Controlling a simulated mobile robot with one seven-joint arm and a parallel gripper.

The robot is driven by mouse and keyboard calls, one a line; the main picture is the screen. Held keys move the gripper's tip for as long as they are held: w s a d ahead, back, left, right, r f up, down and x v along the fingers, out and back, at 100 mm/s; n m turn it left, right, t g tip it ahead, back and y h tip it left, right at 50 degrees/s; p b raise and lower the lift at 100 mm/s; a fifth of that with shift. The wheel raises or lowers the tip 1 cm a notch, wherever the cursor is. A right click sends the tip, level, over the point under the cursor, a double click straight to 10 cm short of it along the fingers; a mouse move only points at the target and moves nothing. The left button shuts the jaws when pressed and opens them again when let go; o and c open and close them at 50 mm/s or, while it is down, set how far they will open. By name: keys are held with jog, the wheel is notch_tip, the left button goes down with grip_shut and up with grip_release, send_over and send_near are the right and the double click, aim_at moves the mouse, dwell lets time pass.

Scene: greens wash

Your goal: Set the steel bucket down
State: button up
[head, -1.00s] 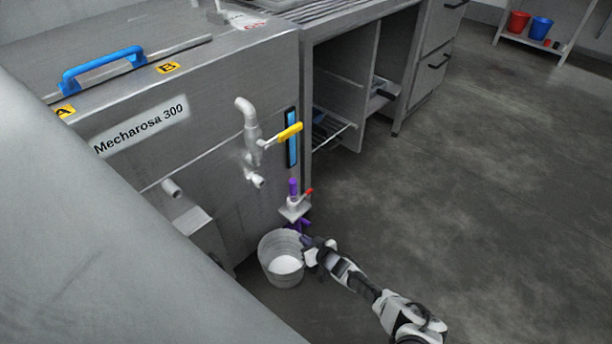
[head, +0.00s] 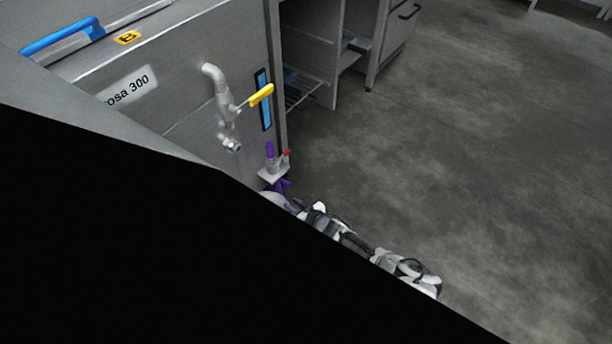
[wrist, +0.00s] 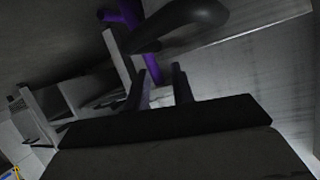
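The steel bucket (head: 270,198) is almost wholly hidden in the head view; only what looks like a sliver of its rim shows below the purple valve. Whether it touches the floor is hidden. My arm reaches toward that spot from the right, and its end is partly covered. In the wrist view my gripper (wrist: 162,82) shows two dark fingers a little apart. A thick dark curved piece (wrist: 185,24) lies just beyond the fingertips.
The steel machine stands at left with a yellow-handled tap (head: 261,95) and a purple drain valve (head: 270,152) with a red lever. An open-fronted steel bench (head: 310,55) stands behind. The floor (head: 480,150) at right is clear. A large black area blocks the lower left.

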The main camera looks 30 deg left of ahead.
jog(key=p+v, duration=0.2)
jog(key=v, duration=0.6)
